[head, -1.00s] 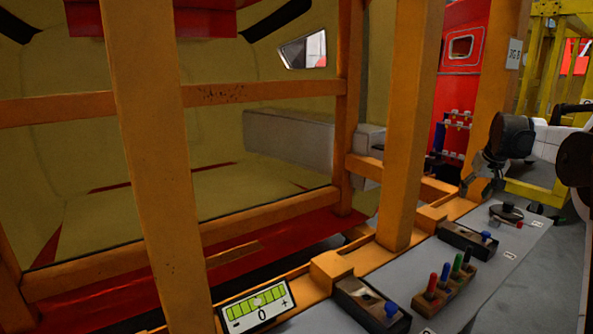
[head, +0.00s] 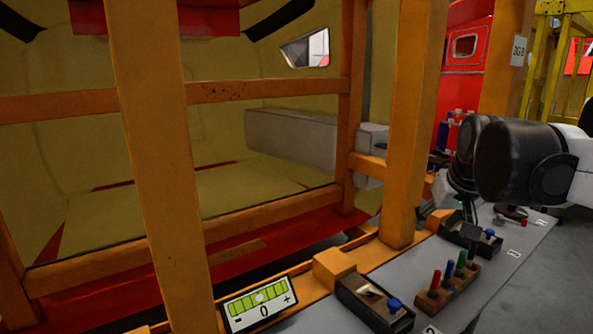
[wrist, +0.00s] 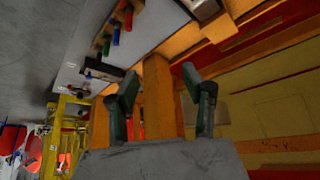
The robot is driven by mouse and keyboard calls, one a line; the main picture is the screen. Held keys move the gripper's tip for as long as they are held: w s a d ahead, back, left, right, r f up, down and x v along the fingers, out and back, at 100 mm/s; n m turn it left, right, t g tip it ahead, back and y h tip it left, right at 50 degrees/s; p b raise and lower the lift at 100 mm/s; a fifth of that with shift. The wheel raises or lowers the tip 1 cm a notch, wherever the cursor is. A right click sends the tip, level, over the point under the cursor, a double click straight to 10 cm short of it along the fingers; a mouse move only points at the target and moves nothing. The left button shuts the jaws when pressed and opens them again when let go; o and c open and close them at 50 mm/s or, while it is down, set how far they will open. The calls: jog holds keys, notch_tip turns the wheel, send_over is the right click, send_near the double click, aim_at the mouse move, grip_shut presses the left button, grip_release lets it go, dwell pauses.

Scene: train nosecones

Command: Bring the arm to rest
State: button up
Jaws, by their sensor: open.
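My gripper (wrist: 160,80) is open in the wrist view. Its two dark green fingers stand apart with nothing between them, and an orange post (wrist: 158,105) shows behind the gap. In the head view my arm reaches in from the right edge, with the wrist above the far part of the grey bench (head: 395,262). The gripper end there is small and partly hidden by my own wrist links, close to the right side of the orange post (head: 412,150).
A rack of coloured pegs (head: 447,280), a black box with a blue knob (head: 376,302) and another such box (head: 470,238) stand on the bench. A gauge display (head: 259,303) is at the front. Orange frame posts (head: 165,160) fence the yellow nosecone (head: 190,195).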

jog(key=s+a+f, duration=0.4)
jog(key=s+f, duration=0.2)
jog(key=s, duration=0.3)
jog(key=s+a+f+t, duration=0.1)
jog(key=s+a+f, duration=0.4)
jog(key=s, duration=0.5)
jog(key=shift+s+f+n+y+b, duration=0.3)
jog(key=shift+f+n+b, duration=0.15)
jog(key=shift+f, duration=0.25)
